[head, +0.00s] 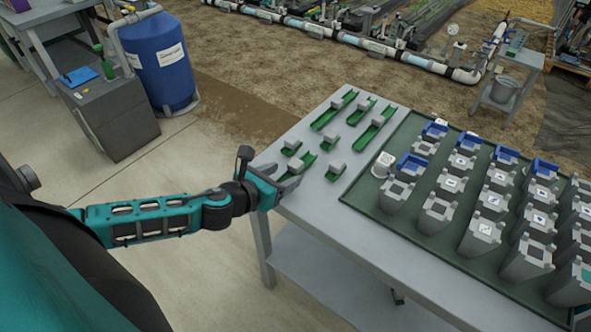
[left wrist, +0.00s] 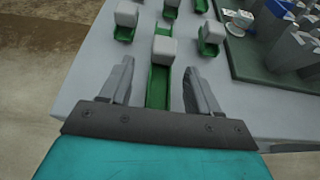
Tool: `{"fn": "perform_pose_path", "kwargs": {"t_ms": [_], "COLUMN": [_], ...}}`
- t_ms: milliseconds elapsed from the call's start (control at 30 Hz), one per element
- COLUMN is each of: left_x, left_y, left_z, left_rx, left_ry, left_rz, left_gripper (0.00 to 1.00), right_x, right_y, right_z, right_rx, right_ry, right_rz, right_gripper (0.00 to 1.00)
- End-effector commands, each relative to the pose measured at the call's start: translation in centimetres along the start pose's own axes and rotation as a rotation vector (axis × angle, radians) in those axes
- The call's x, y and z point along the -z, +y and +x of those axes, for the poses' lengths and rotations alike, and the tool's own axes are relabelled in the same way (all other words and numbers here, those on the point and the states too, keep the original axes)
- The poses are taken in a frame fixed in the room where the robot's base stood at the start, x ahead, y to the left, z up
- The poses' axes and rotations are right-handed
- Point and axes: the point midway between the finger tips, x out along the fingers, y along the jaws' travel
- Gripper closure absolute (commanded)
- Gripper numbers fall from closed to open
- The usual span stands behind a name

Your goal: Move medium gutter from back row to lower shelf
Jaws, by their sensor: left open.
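Several green gutters with grey blocks on them lie on the grey table. A middling-length gutter (head: 308,160), also in the left wrist view (left wrist: 158,87), lies near the table's left edge; I take it for the medium one. My left gripper (head: 283,178) is open at its near end. In the left wrist view, the fingers (left wrist: 157,76) stand on both sides of this gutter, apart from it, with its grey block (left wrist: 164,50) just beyond. My right gripper is not in view.
Other gutters lie close by: long ones (head: 328,117) (head: 371,133) farther back, short ones (head: 291,149) (head: 333,173) beside. A dark green tray (head: 363,203) of grey and blue parts fills the table's right. A blue barrel (head: 160,60) stands at the back left.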

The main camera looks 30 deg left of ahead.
Motion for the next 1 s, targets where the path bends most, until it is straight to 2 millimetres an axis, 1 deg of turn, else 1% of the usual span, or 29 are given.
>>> {"fn": "perform_pose_path", "kwargs": {"t_ms": [100, 200, 300, 400, 600, 667, 1000], "left_x": [0.1, 0.1, 0.1, 0.1, 0.1, 0.1, 0.1], "left_y": [-0.1, -0.2, -0.2, -0.2, -0.2, -0.2, -0.2], "left_z": [1.8, 3.1, 4.0, 4.3, 4.3, 4.3, 4.3], "left_rx": [-0.002, -0.001, -0.001, -0.001, 0.000, 0.000, 0.000], "left_ry": [-0.003, -0.003, -0.002, -0.001, 0.000, 0.000, 0.000], "left_rz": [-0.002, -0.001, 0.000, 0.000, 0.001, 0.001, 0.001], "left_gripper": [0.38, 0.38, 0.38, 0.38, 0.38, 0.43, 0.76], "right_x": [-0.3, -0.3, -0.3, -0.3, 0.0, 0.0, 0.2], "right_y": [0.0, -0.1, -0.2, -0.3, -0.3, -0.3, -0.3], "right_z": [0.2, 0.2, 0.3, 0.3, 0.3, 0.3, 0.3], "right_rx": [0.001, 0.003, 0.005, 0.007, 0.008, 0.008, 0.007], "right_ry": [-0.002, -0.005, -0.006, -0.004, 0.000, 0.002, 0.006], "right_rz": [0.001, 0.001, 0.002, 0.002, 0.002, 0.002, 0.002], "right_gripper": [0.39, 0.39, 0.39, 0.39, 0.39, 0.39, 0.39]}}
